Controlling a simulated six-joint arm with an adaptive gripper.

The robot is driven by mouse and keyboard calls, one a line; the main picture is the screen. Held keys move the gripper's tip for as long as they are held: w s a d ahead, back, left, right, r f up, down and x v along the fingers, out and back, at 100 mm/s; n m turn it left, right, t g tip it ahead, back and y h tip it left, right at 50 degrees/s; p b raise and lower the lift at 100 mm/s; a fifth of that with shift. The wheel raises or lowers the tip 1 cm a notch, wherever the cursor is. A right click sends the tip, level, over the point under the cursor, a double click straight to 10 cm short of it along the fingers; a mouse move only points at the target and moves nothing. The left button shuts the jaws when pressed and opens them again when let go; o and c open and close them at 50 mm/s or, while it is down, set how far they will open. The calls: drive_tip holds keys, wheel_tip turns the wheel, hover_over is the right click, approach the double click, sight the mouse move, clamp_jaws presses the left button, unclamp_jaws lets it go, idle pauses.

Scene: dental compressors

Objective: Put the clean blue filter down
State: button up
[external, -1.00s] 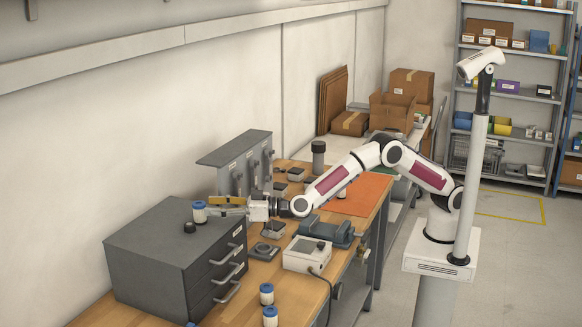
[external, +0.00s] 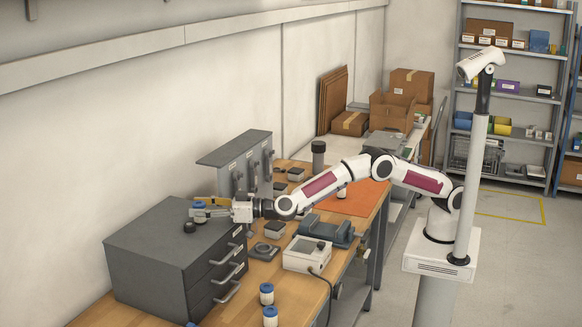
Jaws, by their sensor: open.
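A white filter with a blue cap (external: 199,206) is at the top of the grey drawer cabinet (external: 150,238), near its back right part. My gripper (external: 199,212) reaches in from the right, low over the cabinet top, with its fingers level and open around or beside this filter. The near finger hides most of the filter's white body, so I cannot see its base or whether a finger touches it. Two similar blue-capped filters, one (external: 266,293) behind the other (external: 270,316), stand on the wooden bench at the front.
A small dark knob-like part (external: 189,227) sits on the cabinet just in front of my gripper. A grey panel rack (external: 245,165) stands behind. A white instrument box (external: 306,254) and a blue vise (external: 327,230) are on the bench. The cabinet's left top is clear.

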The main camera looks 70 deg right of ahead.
sight(199, 203)
drive_tip(key=shift+w, duration=0.2)
idle(0.5)
drive_tip(key=c, duration=1.2)
drive_tip(key=shift+r, duration=5)
